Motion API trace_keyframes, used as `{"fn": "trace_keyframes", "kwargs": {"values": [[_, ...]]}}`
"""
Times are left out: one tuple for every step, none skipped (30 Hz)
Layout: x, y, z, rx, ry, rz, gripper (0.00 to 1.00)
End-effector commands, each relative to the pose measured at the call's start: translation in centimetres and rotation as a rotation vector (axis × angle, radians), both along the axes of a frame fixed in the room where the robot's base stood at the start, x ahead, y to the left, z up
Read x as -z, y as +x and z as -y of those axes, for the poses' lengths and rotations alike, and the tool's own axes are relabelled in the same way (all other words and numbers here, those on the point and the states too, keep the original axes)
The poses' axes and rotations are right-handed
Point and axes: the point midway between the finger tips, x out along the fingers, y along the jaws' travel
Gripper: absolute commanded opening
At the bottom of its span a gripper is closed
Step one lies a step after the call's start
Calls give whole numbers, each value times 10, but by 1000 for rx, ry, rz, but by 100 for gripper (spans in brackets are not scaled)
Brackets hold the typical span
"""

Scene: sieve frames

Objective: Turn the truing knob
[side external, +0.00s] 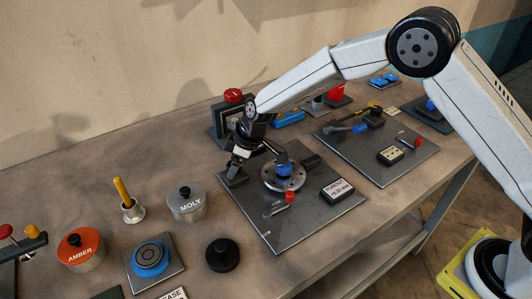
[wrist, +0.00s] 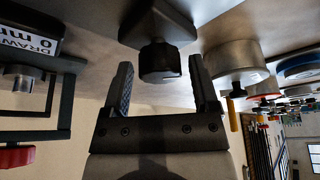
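The dark plate (side external: 290,235) in the side external view carries a silver disc (side external: 270,181) with a blue hub (side external: 284,169). A display (side external: 337,190) on it reads what looks like RUNOUT +0.30 mm. A black knob (wrist: 160,62) on a dark block (wrist: 168,22) shows in the wrist view; I take it for the truing knob. My gripper (side external: 234,173) is low at the plate's far-left corner and hides the knob there. In the wrist view my gripper (wrist: 162,80) is open, one finger on each side of the knob, with visible gaps. Contact is not visible.
A red-topped frame (side external: 220,120) stands behind my gripper. A second plate (side external: 360,158) lies right.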

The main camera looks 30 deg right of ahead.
Motion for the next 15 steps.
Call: {"fn": "trace_keyframes", "kwargs": {"values": [[0,0,0,0,0,0,58],[0,0,0,0,0,0,48],[0,0,0,0,0,0,36],[0,0,0,0,0,0,26],[0,0,0,0,0,0,17],[0,0,0,0,0,0,4],[0,0,0,0,0,0,0],[0,0,0,0,0,0,0],[0,0,0,0,0,0,0],[0,0,0,1,0,0,0],[0,0,0,1,0,0,0],[0,0,0,3,-1,-1,0],[0,0,0,4,-1,0,0],[0,0,0,7,-1,0,0],[0,0,0,11,-1,-1,0]]}}
